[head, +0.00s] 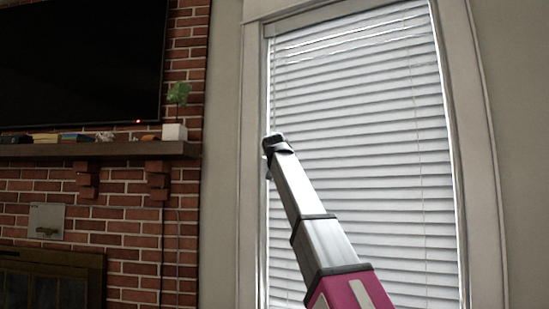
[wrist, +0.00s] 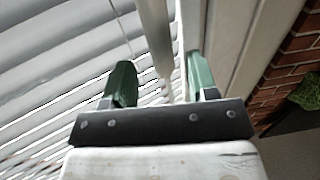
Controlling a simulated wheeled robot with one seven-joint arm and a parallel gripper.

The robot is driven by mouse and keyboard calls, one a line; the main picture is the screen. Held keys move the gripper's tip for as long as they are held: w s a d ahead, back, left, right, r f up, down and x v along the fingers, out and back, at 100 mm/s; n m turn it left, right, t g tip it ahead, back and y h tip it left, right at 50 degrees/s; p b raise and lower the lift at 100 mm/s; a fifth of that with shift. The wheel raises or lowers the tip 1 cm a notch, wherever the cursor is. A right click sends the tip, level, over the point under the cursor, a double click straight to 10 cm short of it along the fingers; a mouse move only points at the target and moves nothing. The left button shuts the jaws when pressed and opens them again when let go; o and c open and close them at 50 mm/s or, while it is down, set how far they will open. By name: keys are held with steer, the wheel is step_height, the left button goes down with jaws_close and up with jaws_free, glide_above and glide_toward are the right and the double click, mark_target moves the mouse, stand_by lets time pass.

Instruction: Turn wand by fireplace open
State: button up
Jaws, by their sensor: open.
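The wand, a pale grey rod (wrist: 154,38), hangs at the side of the white blinds (head: 360,120) in the wrist view. The blinds also fill the left of the wrist view (wrist: 50,75). My gripper (wrist: 159,64) has two green fingers set apart, one on each side of the wand as seen from the wrist. I cannot tell whether either finger touches it. In the head view my gripper (head: 273,143) is at the left edge of the blinds; its fingers are hard to make out there and the wand is not clearly visible. The slats look mostly closed, with thin bright gaps.
The window frame (head: 249,200) stands just left of my gripper. A brick fireplace wall (head: 130,240) with a wooden mantel (head: 90,151), a potted plant (head: 174,131) and a dark screen (head: 80,65) is further left.

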steer(key=w, duration=0.7)
steer(key=shift+a, duration=0.15)
steer(key=shift+s, duration=0.1)
steer(key=c, duration=0.9)
